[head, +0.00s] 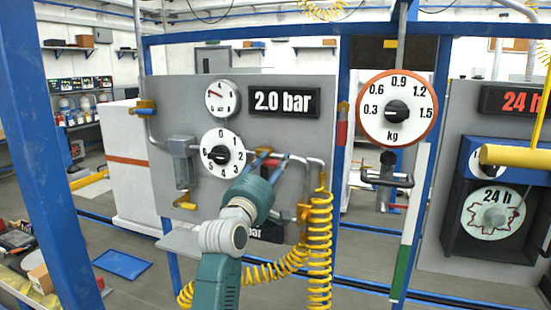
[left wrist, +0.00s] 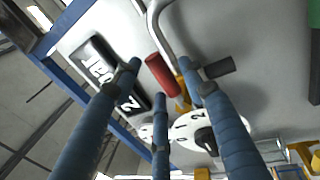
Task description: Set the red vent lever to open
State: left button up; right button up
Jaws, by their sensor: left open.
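The red lever (left wrist: 163,75) shows in the left wrist view beside a bent grey pipe, on a yellow valve body between the black pressure display and the white numbered dial. My left gripper (head: 270,160) is in front of the grey panel in the head view, right of the dial. Its fingers mostly hide the lever there. In the left wrist view the blue fingers of the left gripper (left wrist: 160,78) are spread, with the red lever between them in the picture. Whether they touch it, I cannot tell. My right gripper is not in view.
The display (head: 284,101) reads 2.0 bar. The numbered dial (head: 222,154) is left of my gripper, with a round gauge (head: 222,98) above it. A coiled yellow hose (head: 319,250) hangs close on the right. Another red handle (head: 342,134) is at the panel's right edge.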

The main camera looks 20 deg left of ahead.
pick_arm(q)
jog(key=shift+w+r, duration=0.15)
jog(key=shift+w, duration=0.75)
grip_shut()
